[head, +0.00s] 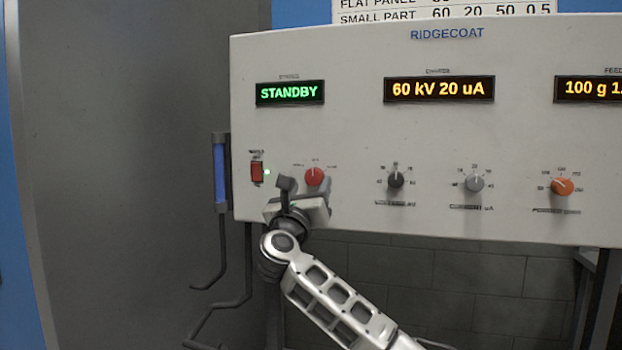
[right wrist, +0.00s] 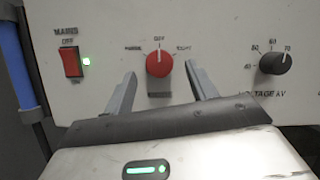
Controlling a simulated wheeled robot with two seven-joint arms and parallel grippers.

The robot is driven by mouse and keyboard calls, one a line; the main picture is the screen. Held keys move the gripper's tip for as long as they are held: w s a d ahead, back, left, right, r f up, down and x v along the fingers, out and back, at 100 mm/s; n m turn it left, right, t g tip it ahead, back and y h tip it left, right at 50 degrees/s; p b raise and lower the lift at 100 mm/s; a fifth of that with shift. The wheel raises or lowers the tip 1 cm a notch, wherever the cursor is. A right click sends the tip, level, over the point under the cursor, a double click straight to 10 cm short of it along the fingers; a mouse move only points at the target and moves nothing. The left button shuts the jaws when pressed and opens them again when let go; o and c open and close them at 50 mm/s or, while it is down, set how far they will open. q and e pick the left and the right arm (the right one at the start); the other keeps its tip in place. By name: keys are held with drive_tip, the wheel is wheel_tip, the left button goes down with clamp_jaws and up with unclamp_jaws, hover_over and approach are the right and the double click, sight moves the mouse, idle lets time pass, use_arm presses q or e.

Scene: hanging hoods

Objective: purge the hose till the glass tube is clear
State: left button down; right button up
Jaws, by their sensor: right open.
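The glass tube (head: 219,172) stands upright on the left side of the control box and shows solid blue inside; its edge also shows in the right wrist view (right wrist: 16,90). A dark hose (head: 221,245) hangs from its lower end. The red selector knob (head: 314,176) points straight up at OFF, seen closely in the right wrist view (right wrist: 159,63). My right gripper (head: 306,188) is open, its fingers on either side of the red knob in the right wrist view (right wrist: 160,72). I cannot tell whether they touch it. My left gripper is out of view.
The red mains switch (head: 257,172) has a green lamp lit beside it. The status display (head: 290,93) reads STANDBY. A black knob (head: 396,180), a grey knob (head: 474,183) and an orange knob (head: 562,187) sit to the right.

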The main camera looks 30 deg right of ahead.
sight(314, 177)
drive_tip(key=shift+x, duration=1.25)
